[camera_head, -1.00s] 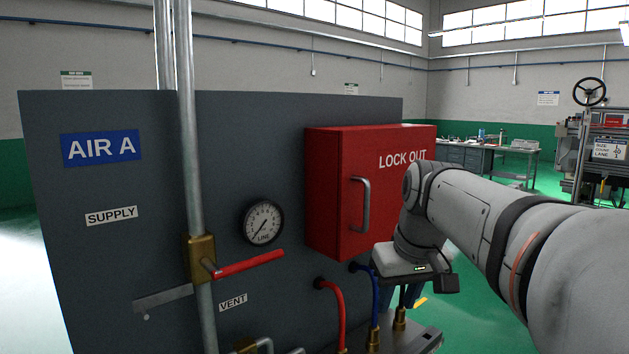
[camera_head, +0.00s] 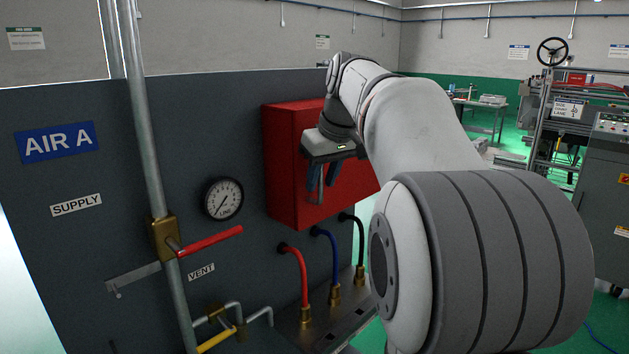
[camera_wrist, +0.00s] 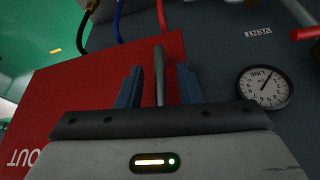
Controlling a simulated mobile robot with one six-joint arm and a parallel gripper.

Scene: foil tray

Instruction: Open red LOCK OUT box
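The red LOCK OUT box (camera_head: 285,165) hangs on the right part of the dark panel, its door shut. My arm hides its lettering in the head view. The box also shows in the wrist view (camera_wrist: 60,95). Its grey bar handle (camera_wrist: 160,78) lies between my two blue fingers in the wrist view. My gripper (camera_head: 336,184) is in front of the door, fingers pointing down. In the wrist view my gripper (camera_wrist: 159,72) is open, with a gap on each side of the handle. I cannot tell how deep the handle sits between the fingers.
Left of the box are a round gauge (camera_head: 223,198), a vertical pipe (camera_head: 147,120) and a red valve lever (camera_head: 212,240). Red, blue and black hoses (camera_head: 300,270) come out below the box. A bench (camera_head: 490,115) and machinery stand farther right.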

